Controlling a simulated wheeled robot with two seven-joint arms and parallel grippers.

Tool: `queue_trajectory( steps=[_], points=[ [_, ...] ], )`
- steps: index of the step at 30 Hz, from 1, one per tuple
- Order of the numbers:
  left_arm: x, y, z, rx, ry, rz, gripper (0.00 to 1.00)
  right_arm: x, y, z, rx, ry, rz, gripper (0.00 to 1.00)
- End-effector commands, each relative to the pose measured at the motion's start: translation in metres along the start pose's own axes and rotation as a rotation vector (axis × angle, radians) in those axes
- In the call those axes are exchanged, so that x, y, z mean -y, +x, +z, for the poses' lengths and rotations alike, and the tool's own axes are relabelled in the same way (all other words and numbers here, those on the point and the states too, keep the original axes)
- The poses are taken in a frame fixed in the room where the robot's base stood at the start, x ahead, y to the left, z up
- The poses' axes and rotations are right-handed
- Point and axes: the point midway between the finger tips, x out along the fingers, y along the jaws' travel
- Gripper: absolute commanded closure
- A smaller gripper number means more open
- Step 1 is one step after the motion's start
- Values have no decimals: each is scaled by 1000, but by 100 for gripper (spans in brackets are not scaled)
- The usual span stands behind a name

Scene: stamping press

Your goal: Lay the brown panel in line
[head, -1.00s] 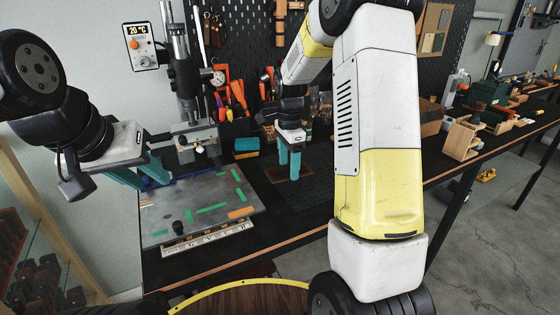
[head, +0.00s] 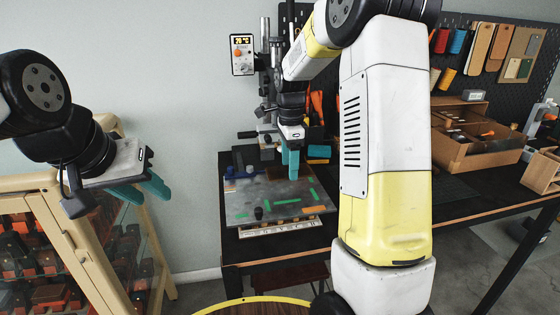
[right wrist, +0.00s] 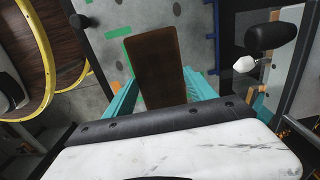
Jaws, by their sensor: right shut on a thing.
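The brown panel (right wrist: 153,60) is held between the teal fingers of my right gripper (right wrist: 160,92) in the right wrist view. In the head view only a bit of the panel (head: 275,173) shows beside my right gripper (head: 290,168), which points down at the back part of the grey plate (head: 240,210). The plate carries green and orange tape marks and blue pieces at its edge. I cannot tell whether the panel touches the plate. My left gripper (head: 142,191) is open and empty, left of the bench, over the cabinet.
The press column (head: 266,85) stands behind the plate, with a display box (head: 242,55) on the wall. A glass-fronted cabinet (head: 62,215) is at the left. Cardboard boxes (head: 470,150) stand at the right.

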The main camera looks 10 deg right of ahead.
Motion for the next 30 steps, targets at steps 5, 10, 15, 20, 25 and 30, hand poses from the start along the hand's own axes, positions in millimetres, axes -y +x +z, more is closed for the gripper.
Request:
queue_trajectory(
  steps=[5,10,15,20,25,30],
  points=[
    [0,0,0,0,0,0,64,0,4,0,0,-1,1,64],
    [0,0,0,0,0,0,64,0,19,0,0,-1,3,64],
    [0,0,0,0,0,0,64,0,35,0,-1,-1,3,64],
    [0,0,0,0,0,0,64,0,36,0,0,-1,0,64],
    [0,0,0,0,0,0,64,0,36,0,0,-1,0,64],
    [0,0,0,0,0,0,64,0,36,0,0,-1,0,64]
  ],
)
